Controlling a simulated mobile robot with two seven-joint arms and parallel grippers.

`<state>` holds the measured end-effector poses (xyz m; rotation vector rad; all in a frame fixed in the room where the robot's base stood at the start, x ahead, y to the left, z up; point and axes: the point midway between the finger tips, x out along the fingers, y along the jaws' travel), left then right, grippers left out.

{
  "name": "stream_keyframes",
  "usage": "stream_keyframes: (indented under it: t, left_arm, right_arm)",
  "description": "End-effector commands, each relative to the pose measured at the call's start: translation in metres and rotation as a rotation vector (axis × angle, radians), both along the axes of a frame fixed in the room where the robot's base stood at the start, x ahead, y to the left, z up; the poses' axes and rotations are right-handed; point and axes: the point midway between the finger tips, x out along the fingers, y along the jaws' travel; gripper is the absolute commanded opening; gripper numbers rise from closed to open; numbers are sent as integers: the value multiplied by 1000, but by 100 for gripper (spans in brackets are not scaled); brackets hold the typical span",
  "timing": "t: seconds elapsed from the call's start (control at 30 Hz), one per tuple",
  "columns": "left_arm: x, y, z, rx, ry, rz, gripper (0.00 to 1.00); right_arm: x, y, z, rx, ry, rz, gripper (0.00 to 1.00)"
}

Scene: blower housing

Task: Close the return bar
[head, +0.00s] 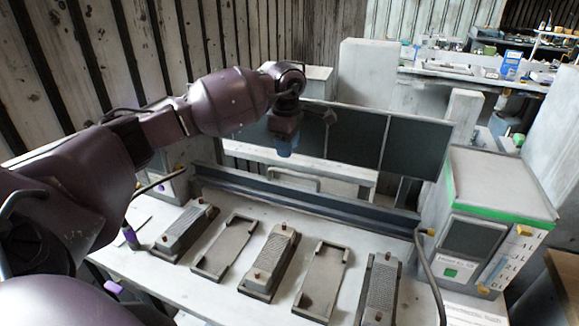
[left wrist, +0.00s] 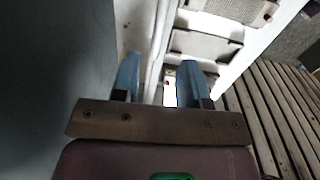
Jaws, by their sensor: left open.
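A long dark blue bar (head: 320,200) runs across the back of the white bench, behind a row of fixtures. It looks like the return bar, but I cannot tell for certain. A small loop-shaped handle (head: 292,175) stands just behind its middle. A wide dark panel (head: 410,148) hangs above and behind the bar. My left gripper (head: 284,148) points down in front of the panel, above the bar and apart from it. In the left wrist view, the left gripper (left wrist: 158,82) has its blue fingers spread with nothing between them. My right gripper is not in view.
Several fixtures line the bench, among them a ridged block (head: 270,262) and an open tray (head: 322,282). A box with a screen (head: 490,225) and green trim stands at the right, with a cable beside it. A cluttered bench (head: 470,68) is farther back.

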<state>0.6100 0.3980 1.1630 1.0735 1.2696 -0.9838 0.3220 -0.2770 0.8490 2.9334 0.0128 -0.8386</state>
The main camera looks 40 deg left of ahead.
Motion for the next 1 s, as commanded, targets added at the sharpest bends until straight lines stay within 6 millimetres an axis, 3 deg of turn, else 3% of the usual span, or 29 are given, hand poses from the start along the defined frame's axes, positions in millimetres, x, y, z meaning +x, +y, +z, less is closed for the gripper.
stream_keyframes:
  t: [0.2,0.43,0.87,1.0]
  left_arm:
    - [2,0,-38,-3,3,1,40]
    - [4,0,-66,-4,2,0,40]
    - [5,1,-75,-2,1,0,40]
    - [5,1,-75,-2,1,0,22]
  right_arm:
    - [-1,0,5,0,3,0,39]
    - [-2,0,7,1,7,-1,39]
    - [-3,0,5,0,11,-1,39]
    - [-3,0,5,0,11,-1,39]
